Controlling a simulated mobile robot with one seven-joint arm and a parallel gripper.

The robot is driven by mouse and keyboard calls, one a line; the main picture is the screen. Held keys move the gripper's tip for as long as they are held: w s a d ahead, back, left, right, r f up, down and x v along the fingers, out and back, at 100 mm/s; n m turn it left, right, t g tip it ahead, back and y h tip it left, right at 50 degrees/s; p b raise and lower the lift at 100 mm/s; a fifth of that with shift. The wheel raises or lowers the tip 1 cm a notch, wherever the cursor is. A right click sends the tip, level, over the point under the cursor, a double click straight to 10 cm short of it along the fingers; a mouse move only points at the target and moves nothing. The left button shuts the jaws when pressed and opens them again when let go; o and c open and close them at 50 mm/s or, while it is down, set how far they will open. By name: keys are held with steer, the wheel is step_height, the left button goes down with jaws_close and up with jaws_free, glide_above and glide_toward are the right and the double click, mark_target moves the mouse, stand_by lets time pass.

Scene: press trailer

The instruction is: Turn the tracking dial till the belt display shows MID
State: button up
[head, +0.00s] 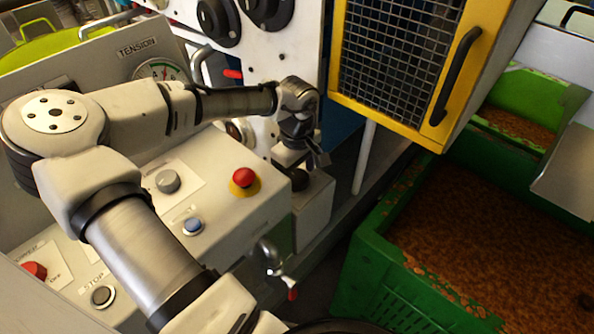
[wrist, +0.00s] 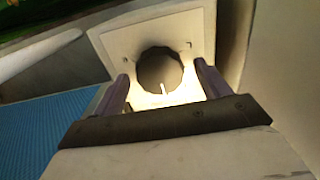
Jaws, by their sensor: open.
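A dark round dial (wrist: 160,70) with a pale pointer mark at its lower edge sits on a light square plate (wrist: 117,42) in the wrist view. It appears to be the tracking dial; no label on it is readable. In the head view its dark knob (head: 298,180) shows on a small light box below my wrist, partly hidden. My gripper (wrist: 161,78) is open, with one finger on each side of the dial. I cannot tell whether either finger touches it. In the head view my gripper (head: 304,160) points down at the box. I cannot make out the belt display.
A control panel with a red stop button (head: 243,177), a grey knob (head: 168,181) and a blue button (head: 193,226) lies left of my gripper. A yellow-framed mesh guard (head: 400,55) stands to the upper right. A green crate (head: 365,270) of brown material is lower right.

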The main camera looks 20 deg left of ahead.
steer(key=c, duration=1)
steer(key=shift+o, duration=0.2)
steer(key=shift+r, duration=0.1)
steer(key=m+p, duration=0.2)
steer(key=m, duration=0.1)
steer(key=shift+m, duration=0.3)
steer(key=shift+m+p, duration=0.5)
steer(key=shift+m, duration=1.5)
steer(key=o, duration=1)
steer(key=shift+c, duration=0.2)
